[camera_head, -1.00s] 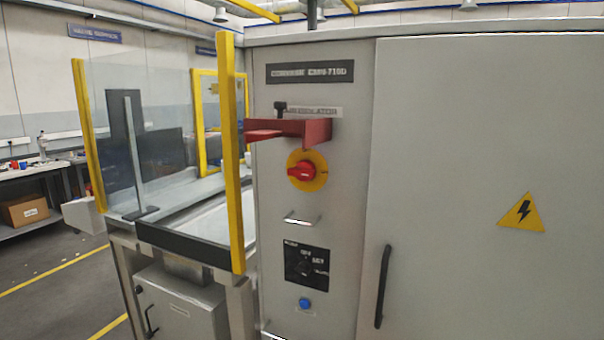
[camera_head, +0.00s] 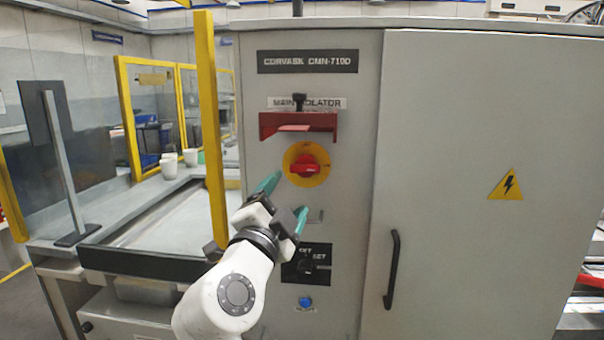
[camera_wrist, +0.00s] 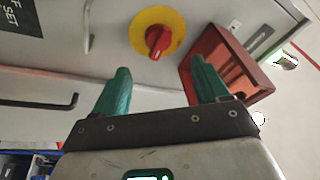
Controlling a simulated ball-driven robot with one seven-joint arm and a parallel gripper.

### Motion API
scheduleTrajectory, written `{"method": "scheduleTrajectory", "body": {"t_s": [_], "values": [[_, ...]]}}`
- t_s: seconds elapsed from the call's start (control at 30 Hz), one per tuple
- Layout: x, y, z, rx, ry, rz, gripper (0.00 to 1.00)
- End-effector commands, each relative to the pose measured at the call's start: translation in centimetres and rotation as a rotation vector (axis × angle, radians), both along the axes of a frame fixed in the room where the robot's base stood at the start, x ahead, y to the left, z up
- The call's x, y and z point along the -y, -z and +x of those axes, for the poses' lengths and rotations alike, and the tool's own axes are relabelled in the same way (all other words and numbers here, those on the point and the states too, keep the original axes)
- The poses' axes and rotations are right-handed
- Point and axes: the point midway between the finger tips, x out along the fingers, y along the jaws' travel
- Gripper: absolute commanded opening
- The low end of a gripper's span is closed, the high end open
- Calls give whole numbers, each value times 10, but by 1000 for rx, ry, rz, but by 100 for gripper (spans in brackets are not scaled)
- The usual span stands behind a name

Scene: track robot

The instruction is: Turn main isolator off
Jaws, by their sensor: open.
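The main isolator is a red rotary knob (camera_head: 305,165) on a yellow round plate (camera_head: 293,178), on the grey cabinet front below the "MAIN ISOLATOR" label (camera_head: 330,103). A red bracket (camera_head: 270,122) sticks out just above it. My gripper (camera_head: 284,202) is open and empty, with green fingers, below and left of the knob in the head view. In the wrist view my gripper (camera_wrist: 162,86) shows both fingers apart, with the red knob (camera_wrist: 157,40) ahead of the gap between them, not touched. The red bracket (camera_wrist: 235,66) is close beside the right finger there.
A selector panel (camera_head: 318,254) and a blue button (camera_head: 305,302) sit lower on the cabinet. A black door handle (camera_head: 392,268) is to the right. A yellow post (camera_head: 211,120) stands left of the panel. A small metal handle (camera_wrist: 87,28) shows in the wrist view.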

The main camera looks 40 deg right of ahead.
Motion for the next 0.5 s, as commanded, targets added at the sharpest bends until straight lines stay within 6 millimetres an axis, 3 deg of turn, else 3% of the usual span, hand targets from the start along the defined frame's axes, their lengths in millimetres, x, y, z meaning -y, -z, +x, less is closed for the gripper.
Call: {"method": "scheduleTrajectory", "body": {"t_s": [0.5], "values": [[74,-19,37,-5,1,3,74]]}}
